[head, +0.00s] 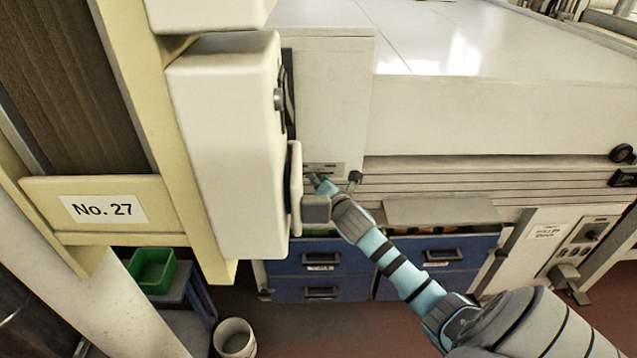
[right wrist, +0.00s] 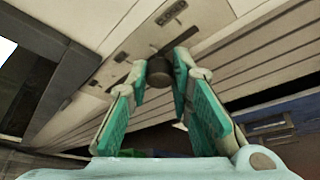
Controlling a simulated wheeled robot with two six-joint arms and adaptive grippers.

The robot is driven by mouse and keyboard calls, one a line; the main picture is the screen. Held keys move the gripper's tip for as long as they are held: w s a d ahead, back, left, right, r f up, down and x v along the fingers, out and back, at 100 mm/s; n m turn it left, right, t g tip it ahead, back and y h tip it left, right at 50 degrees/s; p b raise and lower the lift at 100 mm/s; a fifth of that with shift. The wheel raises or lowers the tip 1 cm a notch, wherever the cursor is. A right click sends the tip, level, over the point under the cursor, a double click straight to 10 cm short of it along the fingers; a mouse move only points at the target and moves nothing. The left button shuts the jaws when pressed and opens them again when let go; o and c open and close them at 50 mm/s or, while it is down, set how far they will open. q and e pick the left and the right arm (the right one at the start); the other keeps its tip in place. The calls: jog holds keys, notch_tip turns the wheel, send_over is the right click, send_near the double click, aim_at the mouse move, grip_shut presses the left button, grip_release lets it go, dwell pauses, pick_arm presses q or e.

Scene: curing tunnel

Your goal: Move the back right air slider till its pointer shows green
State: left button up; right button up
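My right arm comes in from the lower right in the head view, and its gripper (head: 328,186) is at the front of the cream machine, below a small marked plate (head: 323,168). In the right wrist view my right gripper (right wrist: 159,76) is open, with one teal finger on each side of a dark round knob (right wrist: 158,66). The fingers look apart from the knob. The knob sits by a slotted strip on the cream panel, with a marked plate (right wrist: 171,12) near it. The pointer and any green mark are too small to tell. My left gripper is not in view.
A cream box (head: 225,140) on a post with the sign "No. 27" (head: 103,209) stands close to the gripper's left. Blue drawers (head: 320,256) lie below. A green bin (head: 152,270) and a white bucket (head: 234,340) are at the lower left.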

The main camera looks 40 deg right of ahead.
grip_shut()
jog(key=w+a+p, duration=0.1)
jog(key=w+a, duration=0.1)
jog(key=a, duration=0.1)
jog(key=shift+w, duration=0.1)
jog(key=o, duration=0.8)
grip_release()
jog(key=shift+d, duration=0.1)
jog(key=shift+o, duration=0.2)
jog(key=v, duration=1.2)
